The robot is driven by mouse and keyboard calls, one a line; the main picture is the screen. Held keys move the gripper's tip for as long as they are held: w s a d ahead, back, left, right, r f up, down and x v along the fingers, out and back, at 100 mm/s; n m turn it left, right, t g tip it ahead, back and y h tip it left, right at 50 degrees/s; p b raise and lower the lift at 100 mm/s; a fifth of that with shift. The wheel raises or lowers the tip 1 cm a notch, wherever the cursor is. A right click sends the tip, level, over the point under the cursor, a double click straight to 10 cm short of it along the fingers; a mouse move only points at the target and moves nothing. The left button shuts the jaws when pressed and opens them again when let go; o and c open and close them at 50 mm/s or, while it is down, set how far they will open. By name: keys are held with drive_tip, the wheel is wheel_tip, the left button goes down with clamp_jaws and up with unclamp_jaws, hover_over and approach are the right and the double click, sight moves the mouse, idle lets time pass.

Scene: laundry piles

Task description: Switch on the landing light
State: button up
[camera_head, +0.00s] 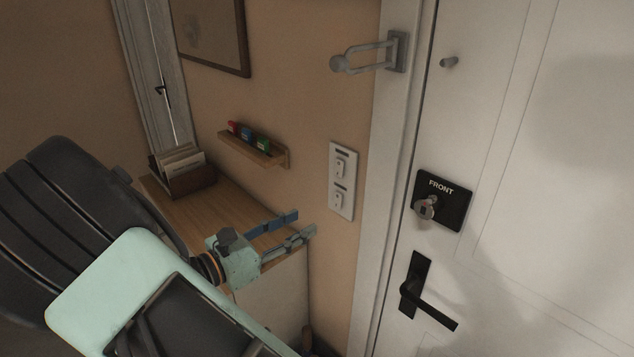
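A pale switch plate (351,190) is fixed to the tan wall just left of the door frame. It carries two switches, an upper one (341,167) and a lower one (338,202). Small marks by them are too small to read, so I cannot tell which is for the landing light or how each is set. My gripper (305,221) is left of and below the plate, with its two fingers apart and nothing between them. It points right, toward the wall, and looks apart from the plate. No lamp is in view.
A white door (490,130) has a FRONT lock plate (455,206) and black handle (427,297). A metal door guard (365,57) juts out above the switches. Left are a wooden cabinet (214,200), a letter holder (190,183) and a small shelf (240,145) with coloured items.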

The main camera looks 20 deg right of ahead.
sight(337, 198)
drive_tip(key=shift+n+t+h, duration=0.3)
drive_tip(key=x, duration=0.3)
drive_tip(key=p+x, duration=0.1)
drive_tip(key=x, duration=0.6)
drive_tip(key=shift+w+d+r, duration=0.2)
drive_tip(key=shift+w+d, duration=0.05)
drive_tip(key=shift+w, duration=0.2)
